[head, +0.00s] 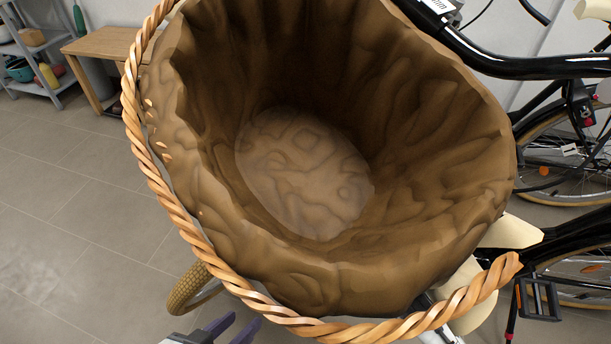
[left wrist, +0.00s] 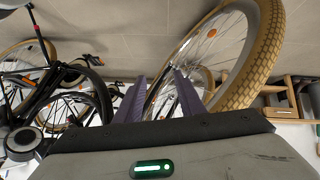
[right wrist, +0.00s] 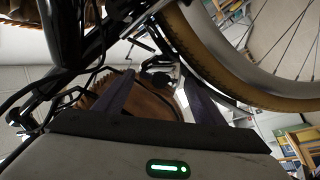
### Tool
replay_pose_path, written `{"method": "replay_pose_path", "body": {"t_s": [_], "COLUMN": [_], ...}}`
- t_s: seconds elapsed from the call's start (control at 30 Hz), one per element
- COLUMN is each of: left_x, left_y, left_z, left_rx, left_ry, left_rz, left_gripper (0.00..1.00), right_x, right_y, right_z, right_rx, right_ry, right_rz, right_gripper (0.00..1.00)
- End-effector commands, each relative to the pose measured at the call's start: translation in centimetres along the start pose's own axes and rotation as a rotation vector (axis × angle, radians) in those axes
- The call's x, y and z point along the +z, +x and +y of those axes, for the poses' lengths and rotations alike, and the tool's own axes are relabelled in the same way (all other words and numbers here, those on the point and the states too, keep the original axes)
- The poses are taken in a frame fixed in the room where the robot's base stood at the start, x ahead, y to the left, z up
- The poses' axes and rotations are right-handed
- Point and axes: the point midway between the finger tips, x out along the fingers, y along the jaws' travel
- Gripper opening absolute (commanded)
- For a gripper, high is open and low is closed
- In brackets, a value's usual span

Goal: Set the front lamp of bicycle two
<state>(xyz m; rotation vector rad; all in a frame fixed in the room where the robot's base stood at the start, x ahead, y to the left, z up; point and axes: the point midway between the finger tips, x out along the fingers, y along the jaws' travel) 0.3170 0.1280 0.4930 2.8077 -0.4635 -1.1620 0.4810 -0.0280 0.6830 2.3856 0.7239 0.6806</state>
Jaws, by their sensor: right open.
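A brown-lined wicker basket (head: 305,170) fills the middle of the head view, with a bicycle handlebar (head: 540,66) behind it at upper right. My left gripper (head: 232,328) shows low in the head view, by the basket's near rim. In the left wrist view its purple fingers (left wrist: 163,95) are apart, with a tan-tyred wheel (left wrist: 262,55) beyond. My right gripper (right wrist: 160,100) shows only in the right wrist view, open. Beyond its fingers are a dark rounded part (right wrist: 158,72), which may be a lamp, and brown basket material (right wrist: 145,97). I cannot make out the front lamp for certain.
The basket hides most of the bicycle's front. A tyre (head: 188,288) shows below its left rim. Another bicycle wheel (head: 560,160) stands at right. A wooden table (head: 105,45) and grey shelf (head: 35,50) are at back left. The tiled floor (head: 70,230) at left is clear.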

Motion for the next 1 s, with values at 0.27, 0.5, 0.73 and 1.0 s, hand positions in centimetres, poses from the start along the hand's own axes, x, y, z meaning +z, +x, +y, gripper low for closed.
{"method": "replay_pose_path", "body": {"t_s": [0.27,0.5,0.73,1.0], "left_x": [0.2,0.1,0.1,0.1], "left_y": [0.5,0.5,0.5,0.5], "left_z": [0.2,0.2,0.2,0.3], "left_rx": [0.01,0.012,0.013,0.013], "left_ry": [0.007,0.008,0.008,0.008], "left_rz": [-0.017,-0.019,-0.019,-0.019], "left_gripper": [0.36,0.36,0.36,0.36], "right_x": [0.1,0.1,0.1,0.1], "right_y": [4.0,4.7,4.7,4.7], "right_z": [0.0,0.0,0.0,0.0], "right_rx": [0.001,0.0,0.0,0.0], "right_ry": [0.002,0.002,0.002,0.002], "right_rz": [-0.002,-0.003,-0.003,-0.003], "right_gripper": [0.63,0.63,0.5,0.04]}}
